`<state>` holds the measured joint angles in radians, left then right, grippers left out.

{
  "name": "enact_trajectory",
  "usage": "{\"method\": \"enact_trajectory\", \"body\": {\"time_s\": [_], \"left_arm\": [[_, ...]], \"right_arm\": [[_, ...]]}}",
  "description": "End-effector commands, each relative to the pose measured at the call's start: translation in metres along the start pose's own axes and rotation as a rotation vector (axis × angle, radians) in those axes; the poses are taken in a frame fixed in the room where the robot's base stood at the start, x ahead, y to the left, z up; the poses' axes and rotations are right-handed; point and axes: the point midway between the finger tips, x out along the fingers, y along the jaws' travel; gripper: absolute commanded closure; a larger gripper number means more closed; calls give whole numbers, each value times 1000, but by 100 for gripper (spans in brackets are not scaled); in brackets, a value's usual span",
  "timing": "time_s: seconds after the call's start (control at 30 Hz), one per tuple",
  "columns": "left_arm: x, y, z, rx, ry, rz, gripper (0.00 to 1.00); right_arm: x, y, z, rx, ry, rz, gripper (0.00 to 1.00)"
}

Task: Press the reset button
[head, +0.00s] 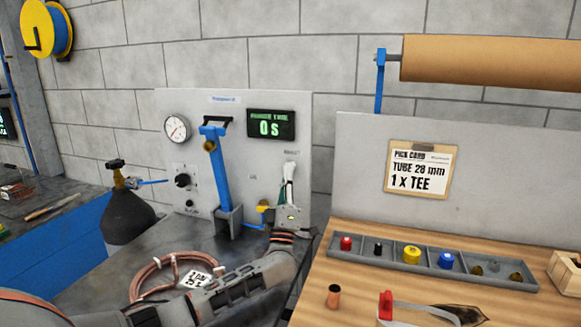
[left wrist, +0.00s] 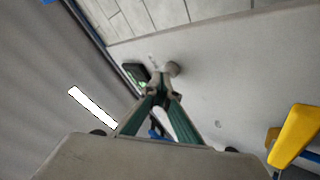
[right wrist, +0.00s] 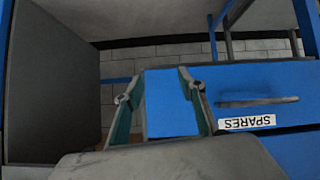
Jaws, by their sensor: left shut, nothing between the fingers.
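The grey test panel (head: 240,160) stands upright against the wall, with a small label above my left gripper that is too small to read surely. My left gripper (head: 289,172) is in front of the panel's right side, its green fingers shut and empty. In the left wrist view, a round pale knob (left wrist: 174,69), apparently the reset button, lies just beyond the fingertips (left wrist: 160,80). I cannot tell whether they touch. The dark display (head: 270,125) above reads 0 s in green. My right gripper (right wrist: 157,90) is open and empty in the right wrist view; the head view does not show it.
A blue lever (head: 218,165), a gauge (head: 176,129) and a black knob (head: 182,180) sit left of my left gripper. A copper coil (head: 150,275) lies below. A parts tray (head: 430,262) is on the wooden bench. A blue SPARES drawer (right wrist: 260,95) faces my right gripper.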

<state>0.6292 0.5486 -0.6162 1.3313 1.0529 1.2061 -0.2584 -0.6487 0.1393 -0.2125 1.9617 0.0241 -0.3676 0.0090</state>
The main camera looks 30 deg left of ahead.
Motion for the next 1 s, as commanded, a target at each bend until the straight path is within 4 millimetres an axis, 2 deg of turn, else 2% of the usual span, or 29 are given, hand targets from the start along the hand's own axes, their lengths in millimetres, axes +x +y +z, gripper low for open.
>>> {"method": "enact_trajectory", "body": {"time_s": [0.2, 0.6, 1.0], "left_arm": [[-6, 7, -6, 0, 0, 0, 100], [-10, 7, -7, 0, 0, -1, 100], [-32, 26, -25, 0, -1, -1, 100]], "right_arm": [[-5, 3, -13, -2, 10, 3, 60], [-6, 3, -15, -2, 12, 3, 60], [-20, 8, -45, -6, 27, 8, 60]]}}
